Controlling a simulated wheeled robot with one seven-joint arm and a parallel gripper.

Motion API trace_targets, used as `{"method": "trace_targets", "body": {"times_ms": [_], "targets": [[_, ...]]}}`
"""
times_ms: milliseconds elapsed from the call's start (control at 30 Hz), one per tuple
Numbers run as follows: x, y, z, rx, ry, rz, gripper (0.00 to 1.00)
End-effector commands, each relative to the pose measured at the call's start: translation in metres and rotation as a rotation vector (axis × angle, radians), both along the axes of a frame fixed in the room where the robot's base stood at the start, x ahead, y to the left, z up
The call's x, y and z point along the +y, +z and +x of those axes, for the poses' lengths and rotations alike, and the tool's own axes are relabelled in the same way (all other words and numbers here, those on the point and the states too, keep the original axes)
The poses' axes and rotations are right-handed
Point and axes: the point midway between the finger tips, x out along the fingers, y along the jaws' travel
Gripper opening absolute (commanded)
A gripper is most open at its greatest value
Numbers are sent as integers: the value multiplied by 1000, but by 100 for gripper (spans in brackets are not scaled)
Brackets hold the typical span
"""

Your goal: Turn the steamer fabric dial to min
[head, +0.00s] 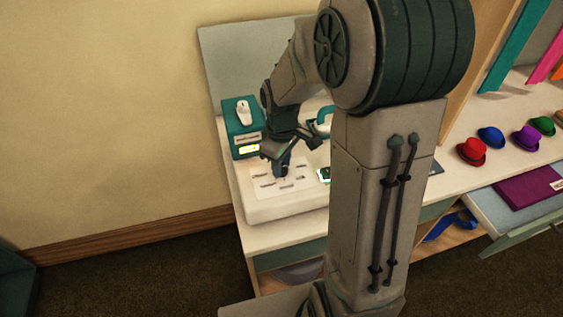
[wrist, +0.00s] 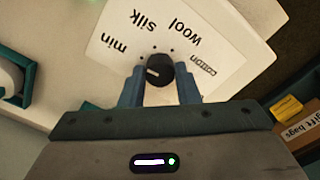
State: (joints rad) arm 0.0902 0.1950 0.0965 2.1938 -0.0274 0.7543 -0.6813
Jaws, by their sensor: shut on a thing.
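The steamer's white panel (head: 268,193) lies on the counter in the head view. In the wrist view its label plate (wrist: 118,63) reads min, silk, wool and cotton in an arc. The black fabric dial (wrist: 163,66) sits below the words. A white pointer mark shows on its left part, on the side of min; I cannot tell exactly whether it lines up with the min dot. My gripper (wrist: 160,76) is shut on the dial, one blue finger on each side. In the head view my gripper (head: 284,164) reaches down to the panel and hides the dial.
A teal box (head: 237,116) with a white object on top stands behind left of the panel. Several small hats (head: 471,151) stand on the counter at right, above an open drawer (head: 524,214). A box marked gift bags (wrist: 298,122) shows at right in the wrist view.

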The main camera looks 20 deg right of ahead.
Motion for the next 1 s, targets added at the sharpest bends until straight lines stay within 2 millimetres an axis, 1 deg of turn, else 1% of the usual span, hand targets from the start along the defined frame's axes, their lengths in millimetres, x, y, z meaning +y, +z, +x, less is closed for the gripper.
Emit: {"method": "trace_targets", "body": {"times_ms": [300,767,800,833,867,1000], "targets": [[0,1,1,-3,86,0,6],[0,1,1,-3,96,0,6],[0,1,1,-3,96,0,40],[0,1,1,-3,96,0,48],[0,1,1,-3,96,0,50],[0,0,0,-1,95,0,50]]}}
